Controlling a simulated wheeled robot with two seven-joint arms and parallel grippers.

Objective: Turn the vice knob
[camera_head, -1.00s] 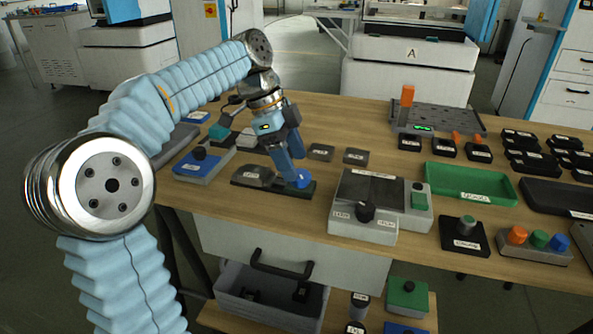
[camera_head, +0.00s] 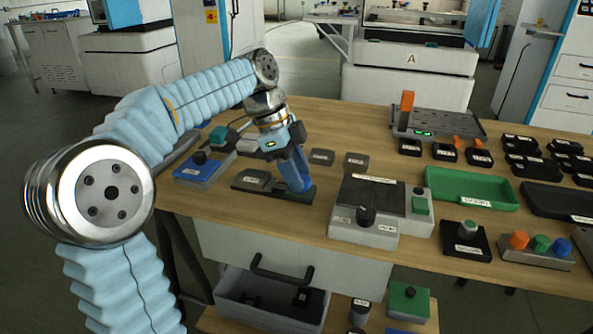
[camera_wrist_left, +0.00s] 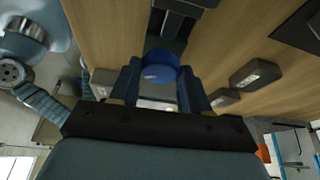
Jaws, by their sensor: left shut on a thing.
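The vice knob is a blue round knob, clear in the left wrist view (camera_wrist_left: 158,68) between the two fingers. The vice (camera_head: 262,187) is a low dark base with a grey block on its left part, near the table's front edge. My left gripper (camera_head: 300,186) points down over the right end of the vice and is shut on the blue knob. In the head view its fingers mostly hide the knob. My right gripper is in neither view.
A green tray (camera_head: 471,188) is further right. A drawer handle (camera_head: 268,270) sits below the table edge.

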